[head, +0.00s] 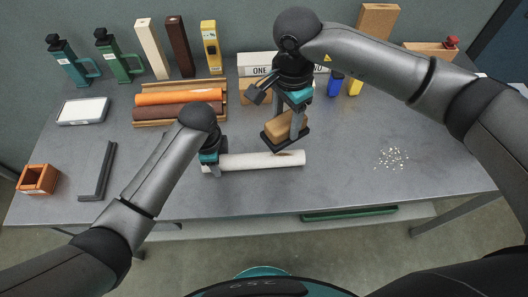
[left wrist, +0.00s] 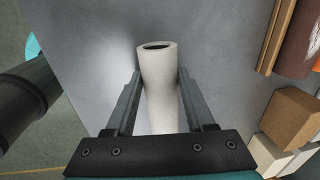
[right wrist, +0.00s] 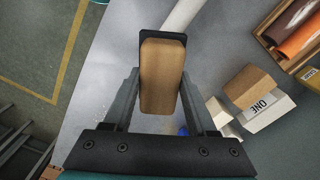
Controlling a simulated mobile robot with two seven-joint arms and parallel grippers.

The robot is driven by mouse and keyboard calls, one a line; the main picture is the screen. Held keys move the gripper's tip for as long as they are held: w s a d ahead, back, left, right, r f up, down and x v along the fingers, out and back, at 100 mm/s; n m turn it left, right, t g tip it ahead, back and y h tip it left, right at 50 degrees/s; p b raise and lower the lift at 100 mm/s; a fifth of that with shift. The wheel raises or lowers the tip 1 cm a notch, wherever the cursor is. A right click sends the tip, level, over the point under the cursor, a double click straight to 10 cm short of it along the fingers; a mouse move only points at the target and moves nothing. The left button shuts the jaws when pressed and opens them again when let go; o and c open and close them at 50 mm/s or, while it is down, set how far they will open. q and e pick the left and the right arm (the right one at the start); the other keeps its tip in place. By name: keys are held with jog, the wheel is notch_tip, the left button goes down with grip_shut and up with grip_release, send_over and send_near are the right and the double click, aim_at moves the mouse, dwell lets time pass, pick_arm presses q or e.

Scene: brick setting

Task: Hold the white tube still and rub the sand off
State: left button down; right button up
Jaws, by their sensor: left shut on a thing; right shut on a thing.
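The white tube (head: 262,160) lies on the grey table near its front, running left to right. My left gripper (head: 211,168) is shut on the tube near its left end; in the left wrist view the tube (left wrist: 158,85) sits between both fingers, its open end pointing away. My right gripper (head: 297,122) is shut on a tan block with a dark base plate (head: 279,127). In the right wrist view the block (right wrist: 161,75) is between the fingers, with the tube beyond it. The block is close to the tube's right part; I cannot tell whether they touch. No sand is discernible on the tube.
A wooden rack (head: 180,88) with orange and brown tubes stands behind. An orange box (head: 38,179) and dark channel (head: 97,170) lie at left. Pale crumbs (head: 392,157) lie at right. Bottles and boxes line the back. The front right table is mostly clear.

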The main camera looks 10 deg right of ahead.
aim_at(268, 121)
dwell(0.3)
jog(key=a, duration=0.2)
jog(key=a+f, duration=0.1)
jog(key=a, duration=0.1)
jog(key=shift+f, duration=3.45)
jog(key=shift+d+f, duration=0.5)
jog(key=shift+d, duration=0.05)
grip_shut()
jog(key=shift+d, duration=3.4)
jog(key=shift+a, duration=4.05)
jog(key=shift+d+r, duration=0.1)
jog(key=shift+r, duration=3.95)
